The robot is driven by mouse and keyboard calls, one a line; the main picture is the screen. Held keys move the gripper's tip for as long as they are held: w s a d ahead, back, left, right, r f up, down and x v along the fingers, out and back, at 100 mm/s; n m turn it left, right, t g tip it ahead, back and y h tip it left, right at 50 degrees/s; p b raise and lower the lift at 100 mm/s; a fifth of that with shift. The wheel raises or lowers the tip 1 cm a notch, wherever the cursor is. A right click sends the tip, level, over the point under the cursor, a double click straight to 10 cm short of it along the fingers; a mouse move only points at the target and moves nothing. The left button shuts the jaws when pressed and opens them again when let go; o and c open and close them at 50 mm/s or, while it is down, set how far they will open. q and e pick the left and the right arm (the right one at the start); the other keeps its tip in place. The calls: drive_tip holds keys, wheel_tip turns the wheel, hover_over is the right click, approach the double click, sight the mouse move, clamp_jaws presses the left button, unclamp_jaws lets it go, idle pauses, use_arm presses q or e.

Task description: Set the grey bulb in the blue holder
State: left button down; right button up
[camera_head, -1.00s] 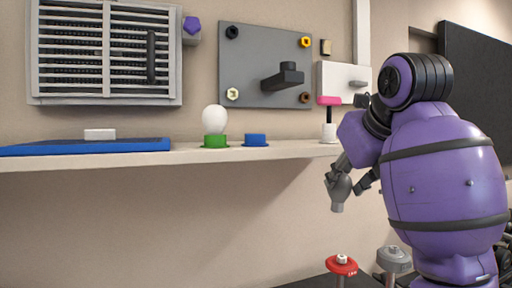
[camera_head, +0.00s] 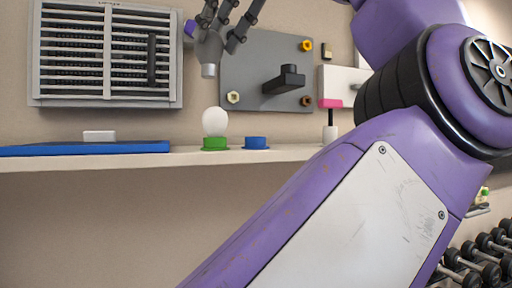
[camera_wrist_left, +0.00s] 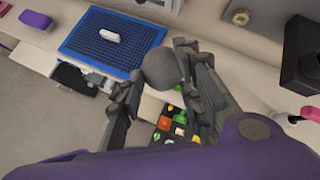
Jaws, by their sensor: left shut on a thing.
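The grey bulb (camera_head: 209,48) is held in the air with its cap pointing down, above and slightly left of the white bulb in the head view. My left gripper (camera_head: 222,28) is shut on it from above, its fingers around the round part. In the left wrist view the bulb (camera_wrist_left: 162,67) shows between the fingers of the gripper (camera_wrist_left: 160,75). The blue holder (camera_head: 255,143) stands on the shelf, with nothing in it that I can see; the gripper is well above it, slightly left. My right gripper is not in view.
A white bulb (camera_head: 214,121) sits in a green holder (camera_head: 215,145) just left of the blue one. A blue mat (camera_head: 60,149) with a white block (camera_head: 99,135) lies further left on the shelf (camera_head: 190,157). A grey wall panel (camera_head: 250,72) with a protruding peg is behind.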

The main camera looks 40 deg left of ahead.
use_arm(q)
drive_tip(key=shift+a, duration=0.15)
drive_tip(key=shift+w+a+f, duration=0.2)
drive_tip(key=shift+w+f, duration=1.9)
drive_tip(key=shift+w, duration=0.15)
drive_tip(key=shift+w+a+f, duration=0.15)
drive_tip(key=shift+w+f, duration=2)
drive_tip(key=shift+w, duration=0.1)
drive_tip(key=shift+w+a+f, duration=0.2)
drive_tip(key=shift+w+f, duration=1.9)
drive_tip(key=shift+w, duration=0.15)
drive_tip(key=shift+f, duration=0.15)
drive_tip(key=c, duration=1.2)
unclamp_jaws()
